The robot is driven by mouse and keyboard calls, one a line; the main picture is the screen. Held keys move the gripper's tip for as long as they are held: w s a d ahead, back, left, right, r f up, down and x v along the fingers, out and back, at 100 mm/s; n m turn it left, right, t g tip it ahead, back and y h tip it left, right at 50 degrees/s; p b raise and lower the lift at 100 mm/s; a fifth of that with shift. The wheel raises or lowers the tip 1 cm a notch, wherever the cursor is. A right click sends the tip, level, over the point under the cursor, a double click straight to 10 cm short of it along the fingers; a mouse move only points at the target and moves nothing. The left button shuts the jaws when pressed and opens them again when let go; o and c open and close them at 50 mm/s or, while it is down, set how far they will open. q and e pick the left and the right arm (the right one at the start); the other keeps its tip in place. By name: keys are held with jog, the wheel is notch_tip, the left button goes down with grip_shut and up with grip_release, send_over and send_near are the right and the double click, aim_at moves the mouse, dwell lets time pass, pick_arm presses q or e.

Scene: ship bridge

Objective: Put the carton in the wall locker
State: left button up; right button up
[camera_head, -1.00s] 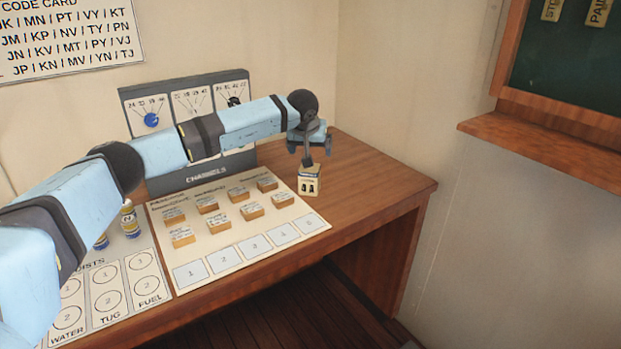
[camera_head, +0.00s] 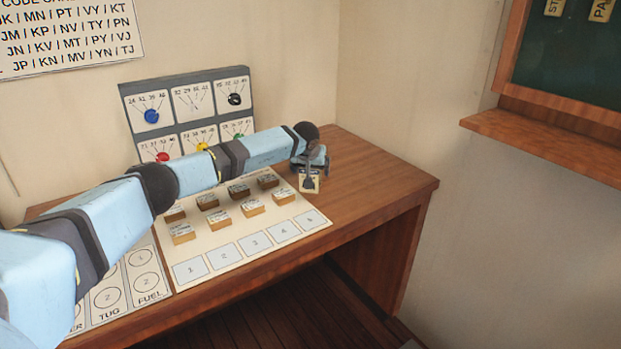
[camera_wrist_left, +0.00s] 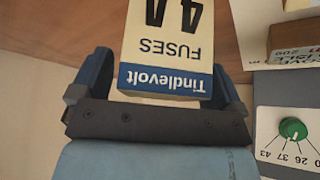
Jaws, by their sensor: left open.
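The carton (camera_head: 309,186) is a small cream box standing on the wooden desk, just right of the card sheet. In the left wrist view the carton (camera_wrist_left: 165,45) shows a blue band reading "Tindlevolt" and the words "FUSES" and "4A", upside down. My left gripper (camera_head: 312,168) is down at the carton, partly covering it in the head view. My right gripper is not in view. I cannot make out a wall locker.
A sheet with several small wooden blocks (camera_head: 254,208) lies left of the carton. Behind it stands a grey dial panel (camera_head: 187,75). The desk (camera_head: 385,183) is bare to the right. A framed green board with a wooden ledge (camera_head: 540,138) is on the right wall.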

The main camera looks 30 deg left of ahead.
pick_arm(q)
jog(key=shift+w+f, duration=0.15)
jog(key=shift+f, duration=0.05)
jog(key=shift+r, duration=0.1)
jog(key=c, duration=1.2)
